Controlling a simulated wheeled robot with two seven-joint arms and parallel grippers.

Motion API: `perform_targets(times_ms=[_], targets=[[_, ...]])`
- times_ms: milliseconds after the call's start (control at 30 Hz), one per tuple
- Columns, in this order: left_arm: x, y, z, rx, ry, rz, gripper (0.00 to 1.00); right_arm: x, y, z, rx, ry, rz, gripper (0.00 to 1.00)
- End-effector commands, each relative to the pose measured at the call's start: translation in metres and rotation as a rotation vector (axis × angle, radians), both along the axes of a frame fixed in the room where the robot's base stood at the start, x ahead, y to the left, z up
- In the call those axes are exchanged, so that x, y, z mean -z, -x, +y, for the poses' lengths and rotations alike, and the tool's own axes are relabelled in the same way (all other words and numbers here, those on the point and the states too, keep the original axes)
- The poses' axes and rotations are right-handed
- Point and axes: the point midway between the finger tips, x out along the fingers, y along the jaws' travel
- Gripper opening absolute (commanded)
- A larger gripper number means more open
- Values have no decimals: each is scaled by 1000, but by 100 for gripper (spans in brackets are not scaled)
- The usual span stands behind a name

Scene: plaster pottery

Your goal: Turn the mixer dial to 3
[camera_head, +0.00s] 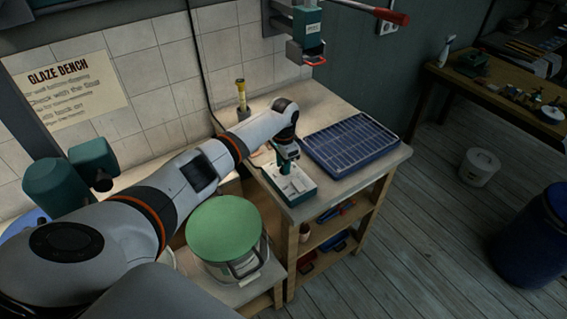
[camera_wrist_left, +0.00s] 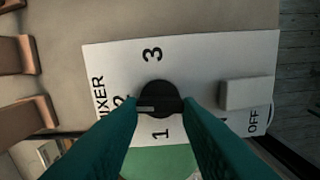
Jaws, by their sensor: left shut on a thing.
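The mixer control box (camera_head: 301,186) sits on the bench's near left part, with a white top and green front. In the left wrist view its panel (camera_wrist_left: 205,62) shows 1, 2, 3, "MIXER" and "OFF". The black round dial (camera_wrist_left: 158,92) has a raised bar with a pale mark at its left end, toward the 2. The 3 (camera_wrist_left: 152,54) lies above the dial in that view. My left gripper (camera_head: 285,166) reaches down onto the box. Its teal fingers (camera_wrist_left: 160,106) are shut on the dial's bar, one at each end. My right gripper is not in view.
A white block (camera_wrist_left: 246,93) stands on the panel beside the dial. A blue gridded tray (camera_head: 350,144) lies right of the box. A green-lidded bucket (camera_head: 222,232) stands at the near left. A red-handled lever device (camera_head: 308,38) hangs above the bench.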

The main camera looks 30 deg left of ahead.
Motion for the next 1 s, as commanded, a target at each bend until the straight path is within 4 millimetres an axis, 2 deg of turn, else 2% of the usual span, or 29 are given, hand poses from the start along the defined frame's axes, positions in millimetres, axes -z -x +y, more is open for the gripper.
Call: perform_targets(times_ms=[600,1000], targets=[[-1,-3,2,558,1,-7,8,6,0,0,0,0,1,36],[-2,-4,2,761,0,-6,8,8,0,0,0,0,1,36]])
